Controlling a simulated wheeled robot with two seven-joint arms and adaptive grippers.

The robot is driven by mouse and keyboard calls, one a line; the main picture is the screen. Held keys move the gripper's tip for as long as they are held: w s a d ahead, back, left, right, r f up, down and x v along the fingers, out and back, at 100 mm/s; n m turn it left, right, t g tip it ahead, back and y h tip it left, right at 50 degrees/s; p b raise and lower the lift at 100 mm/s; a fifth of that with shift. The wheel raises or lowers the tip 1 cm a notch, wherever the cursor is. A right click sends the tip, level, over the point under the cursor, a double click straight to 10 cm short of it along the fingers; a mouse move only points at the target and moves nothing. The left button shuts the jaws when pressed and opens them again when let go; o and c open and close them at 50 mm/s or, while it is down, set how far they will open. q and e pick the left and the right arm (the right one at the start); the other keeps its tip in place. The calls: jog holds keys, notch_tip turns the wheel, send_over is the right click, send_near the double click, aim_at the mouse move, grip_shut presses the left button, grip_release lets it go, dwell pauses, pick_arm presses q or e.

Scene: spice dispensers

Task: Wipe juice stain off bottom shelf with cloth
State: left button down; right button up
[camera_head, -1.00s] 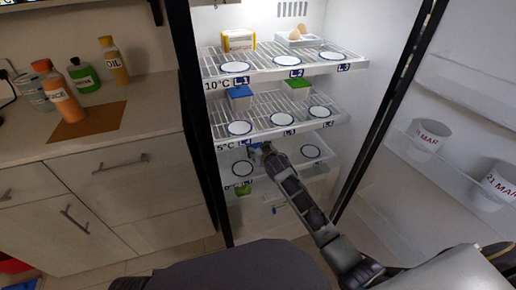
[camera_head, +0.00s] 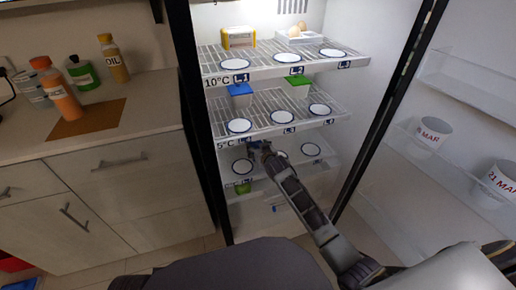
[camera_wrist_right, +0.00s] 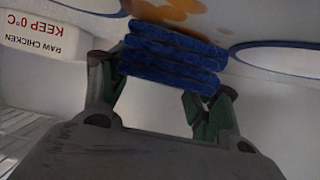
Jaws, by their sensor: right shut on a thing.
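My right gripper (camera_head: 256,146) reaches into the open fridge at the bottom shelf (camera_head: 321,166), under the middle shelf. In the right wrist view my right gripper (camera_wrist_right: 160,85) is shut on a folded dark blue cloth (camera_wrist_right: 172,58). Orange-brown stain patches (camera_wrist_right: 180,12) show on the pale shelf surface just past the cloth. The cloth covers part of that area, so the stain's full extent and whether the cloth touches it are unclear. In the head view the stain is not discernible. My left gripper is not in view.
The middle shelf (camera_head: 262,133) hangs close above my right gripper. White round spots with blue rims, such as one (camera_head: 242,166), mark the shelves. A raw chicken label (camera_wrist_right: 40,35) is beside the gripper. The open door (camera_head: 455,75) with cups stands right.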

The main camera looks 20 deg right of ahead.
jog(key=shift+f, duration=0.3)
dwell(0.4)
jog(key=shift+s+p, duration=1.5)
jog(key=shift+s, duration=0.2)
jog(key=shift+s, duration=0.15)
jog(key=shift+s+d+p, duration=0.1)
jog(key=shift+s+p, duration=1.35)
jog(key=shift+s, duration=0.1)
jog(key=shift+s+p, duration=0.95)
jog(key=shift+s, duration=0.15)
jog(key=shift+s+f+p, duration=0.1)
jog(key=shift+s+p, duration=0.25)
jog(key=shift+s, duration=0.2)
